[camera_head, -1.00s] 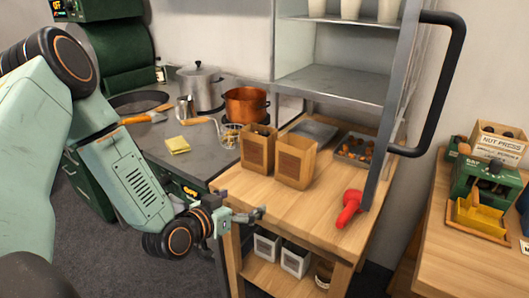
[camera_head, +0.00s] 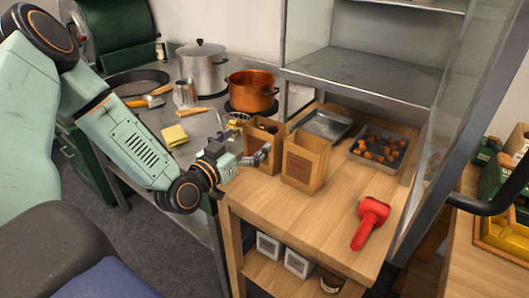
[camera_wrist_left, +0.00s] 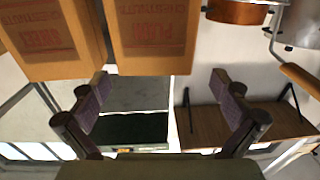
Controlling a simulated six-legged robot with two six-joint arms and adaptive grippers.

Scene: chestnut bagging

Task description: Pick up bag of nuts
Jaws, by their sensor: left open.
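Two brown paper bags stand side by side on the wooden table. The left bag (camera_head: 256,148) holds dark nuts at its open top; it shows upside down in the left wrist view (camera_wrist_left: 152,38) with a red label. The right bag (camera_head: 303,164) also shows in that view (camera_wrist_left: 52,40); its top is open and I see no nuts in it. My left gripper (camera_head: 254,158) is at the front of the left bag, close to it. In the wrist view its fingers (camera_wrist_left: 160,84) are spread apart with nothing between them. My right gripper is out of view.
A red scoop (camera_head: 370,222) lies on the table's front right. A tray of chestnuts (camera_head: 403,160) and an empty metal tray (camera_head: 324,124) lie behind the bags. A copper pot (camera_head: 250,92) and steel pot (camera_head: 201,70) stand on the stove. A glass-sided cabinet frame (camera_head: 425,160) borders the right.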

